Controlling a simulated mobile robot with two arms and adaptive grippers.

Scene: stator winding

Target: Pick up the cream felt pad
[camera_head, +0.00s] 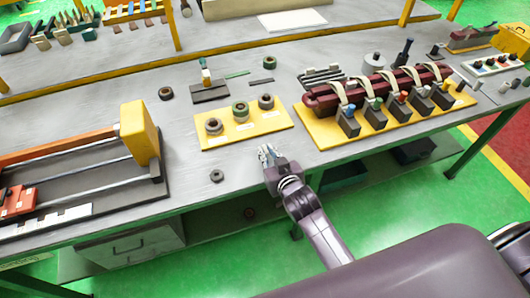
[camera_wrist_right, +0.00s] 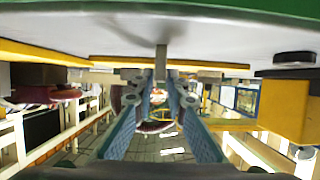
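I cannot pick out the cream felt pad for sure in either view. A small pale upright piece (camera_wrist_right: 161,62) shows between the fingertips in the right wrist view; I cannot tell if it is the pad. My right gripper (camera_head: 266,153) is low over the front of the table, just off the near right corner of the yellow board (camera_head: 222,138). In the right wrist view its two fingers (camera_wrist_right: 160,84) stand apart with a gap between them. No contact with the pale piece can be made out. My left gripper is not in view.
A maroon part (camera_head: 365,92) with several small blocks sits on another yellow board at right. A slide fixture with a yellow block (camera_head: 140,130) stands at left. A dark ring (camera_head: 217,175) lies near the grey table's (camera_head: 185,185) front edge.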

